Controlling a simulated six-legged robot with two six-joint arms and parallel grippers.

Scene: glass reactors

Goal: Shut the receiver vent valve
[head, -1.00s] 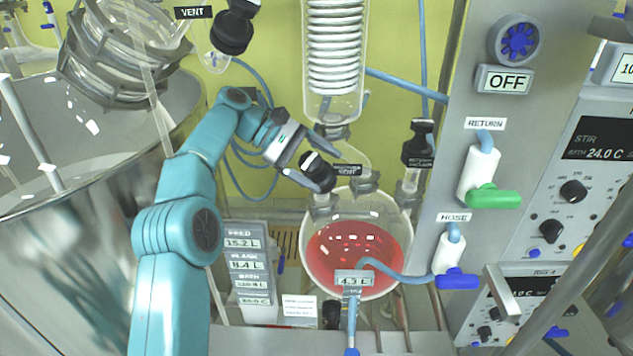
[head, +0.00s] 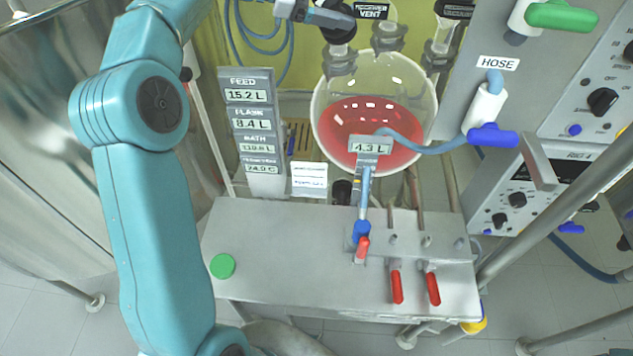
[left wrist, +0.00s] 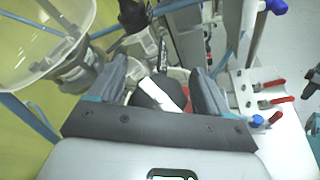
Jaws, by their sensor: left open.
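The receiver vent valve has a black knob (head: 340,34) above the left neck of the round receiver flask (head: 330,112), beside a "RECEIVER VENT" label (head: 371,11). The flask holds red liquid, and its display reads 4.3 L. My left gripper (head: 328,16) is at the knob, cut by the top edge of the head view. In the left wrist view, my left gripper (left wrist: 160,84) is open, with the black knob (left wrist: 148,98) and a white tag between its fingers. I cannot tell whether the fingers touch the knob. My right gripper is not in view.
A second black-capped neck (head: 455,10) stands to the right. A blue hose valve (head: 492,135) and a green return handle (head: 562,15) are on the panel. Below is a grey bench (head: 300,260) with red-handled taps (head: 397,285) and a green button (head: 222,266).

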